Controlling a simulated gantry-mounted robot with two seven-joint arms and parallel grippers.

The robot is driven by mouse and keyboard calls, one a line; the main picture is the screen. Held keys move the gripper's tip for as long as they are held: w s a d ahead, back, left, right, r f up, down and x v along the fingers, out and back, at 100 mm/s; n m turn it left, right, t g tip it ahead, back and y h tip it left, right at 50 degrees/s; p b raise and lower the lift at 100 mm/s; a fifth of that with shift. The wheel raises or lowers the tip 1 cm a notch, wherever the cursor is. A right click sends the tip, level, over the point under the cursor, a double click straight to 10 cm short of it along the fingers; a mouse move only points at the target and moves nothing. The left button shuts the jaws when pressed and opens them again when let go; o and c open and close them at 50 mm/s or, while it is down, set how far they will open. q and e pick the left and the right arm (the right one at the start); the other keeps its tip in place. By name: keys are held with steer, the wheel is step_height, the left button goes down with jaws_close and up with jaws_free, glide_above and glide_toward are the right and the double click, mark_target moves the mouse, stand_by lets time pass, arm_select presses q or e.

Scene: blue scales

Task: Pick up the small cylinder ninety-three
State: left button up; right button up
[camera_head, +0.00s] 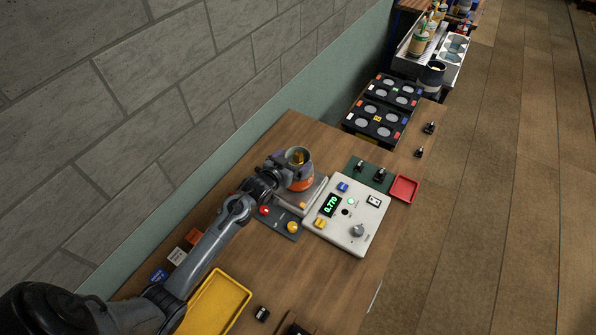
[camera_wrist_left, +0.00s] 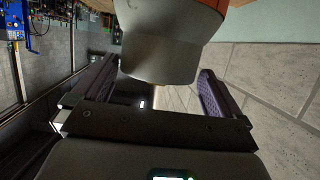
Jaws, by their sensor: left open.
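No number ninety-three is readable, so I cannot tell which thing is the small cylinder. A grey cup-like container (camera_head: 304,176) with an orange band stands at the scale pan, with something brownish-yellow inside its mouth. My left gripper (camera_head: 277,177) is at its left side, partly hidden by my own arm. In the left wrist view, my left gripper (camera_wrist_left: 156,72) has its fingers spread wide, with the container's grey end (camera_wrist_left: 160,60) in front of and between them. I cannot tell whether they touch. My right gripper is not in view.
A white scale console (camera_head: 345,222) reads 0.770. A yellow tray (camera_head: 215,305) is at the front and a red tray (camera_head: 404,188) at the right. Small black pieces (camera_head: 262,313) lie near the table edges. Black racks (camera_head: 376,120) stand behind. A wall runs along the left.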

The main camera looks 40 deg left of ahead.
mark_target(296, 158)
arm_select(q)
steer(key=shift+x, duration=1.65)
steer(key=shift+d, duration=0.1)
steer(key=c, duration=1.6)
steer(key=shift+r, duration=0.15)
steer(key=shift+c, duration=0.6)
steer(key=shift+r, duration=0.1)
